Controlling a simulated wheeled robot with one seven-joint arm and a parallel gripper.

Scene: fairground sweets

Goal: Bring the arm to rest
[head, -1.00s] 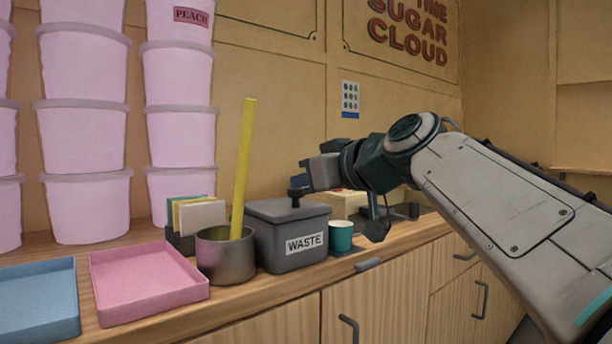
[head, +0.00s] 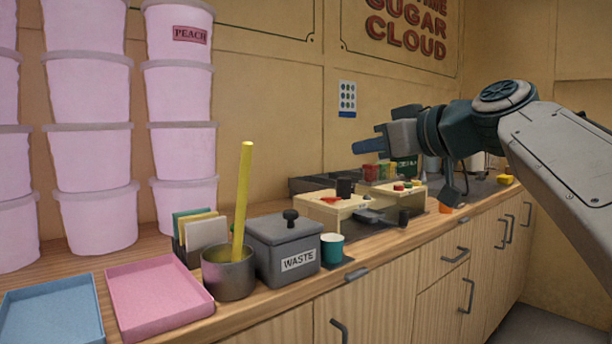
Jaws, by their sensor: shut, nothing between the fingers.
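My gripper (head: 368,147) shows in the head view on the right side, raised above the counter and pointing left. Its fingers are shut with nothing between them. It is clear of everything on the counter. My arm reaches in from the right edge, with the wrist bent over the back part of the counter.
A waste bin (head: 271,249) with its lid on, a teal cup (head: 332,249), and a metal pot (head: 229,276) with a yellow stick (head: 242,200) stand on the counter. A pink tray (head: 160,298) and a blue tray (head: 53,315) lie left. Cream boxes (head: 327,213) stand below my gripper.

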